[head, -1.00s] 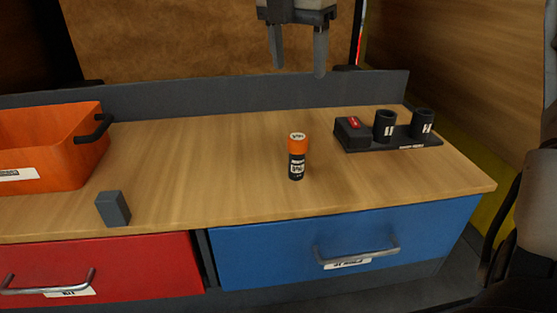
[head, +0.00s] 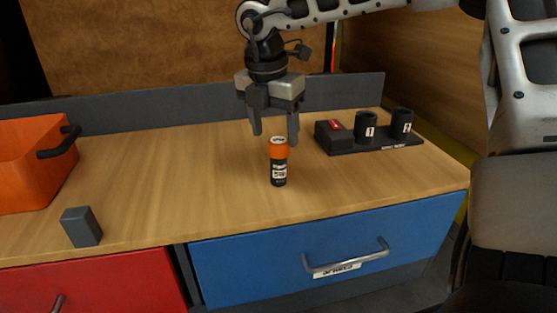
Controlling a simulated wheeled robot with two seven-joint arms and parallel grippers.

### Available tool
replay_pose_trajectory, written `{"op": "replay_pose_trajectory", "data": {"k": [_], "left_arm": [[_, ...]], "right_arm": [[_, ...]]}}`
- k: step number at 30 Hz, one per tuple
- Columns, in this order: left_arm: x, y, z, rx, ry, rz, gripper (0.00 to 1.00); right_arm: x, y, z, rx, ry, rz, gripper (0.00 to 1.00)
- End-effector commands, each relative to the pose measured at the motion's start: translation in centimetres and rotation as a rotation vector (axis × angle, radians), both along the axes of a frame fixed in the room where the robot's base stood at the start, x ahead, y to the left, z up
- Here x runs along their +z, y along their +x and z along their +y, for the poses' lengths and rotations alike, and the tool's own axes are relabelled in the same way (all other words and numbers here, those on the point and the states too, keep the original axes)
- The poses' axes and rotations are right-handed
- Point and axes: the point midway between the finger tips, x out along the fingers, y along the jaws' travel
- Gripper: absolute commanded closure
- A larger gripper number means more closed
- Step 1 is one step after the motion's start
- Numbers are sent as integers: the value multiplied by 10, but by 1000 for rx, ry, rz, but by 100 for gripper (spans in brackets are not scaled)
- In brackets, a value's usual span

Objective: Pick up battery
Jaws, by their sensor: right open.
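The battery (head: 279,163), black with an orange top and a white label, stands upright on the wooden worktop (head: 200,180). My right gripper (head: 275,138) points down with its two fingers apart, just above and behind the battery's top in the head view. One finger overlaps the view close to the orange top; I cannot tell whether it touches. Nothing is held between the fingers. My left gripper is not in view.
A dark holder (head: 370,145) with two numbered cups and a red-marked block stands at the back right. An orange bin (head: 35,165) is at the left.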

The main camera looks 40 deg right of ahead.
Motion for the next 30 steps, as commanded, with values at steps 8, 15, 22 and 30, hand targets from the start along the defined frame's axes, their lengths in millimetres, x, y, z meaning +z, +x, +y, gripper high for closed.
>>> {"op": "replay_pose_trajectory", "data": {"k": [8,15,22,30], "left_arm": [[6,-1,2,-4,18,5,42],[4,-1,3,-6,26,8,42],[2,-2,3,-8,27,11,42],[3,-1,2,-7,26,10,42]], "right_arm": [[-36,-5,-9,-1,2,5,37],[-51,-4,-11,0,2,0,37],[-50,-4,-11,0,1,0,59],[-50,-4,-11,0,1,-1,89]]}}
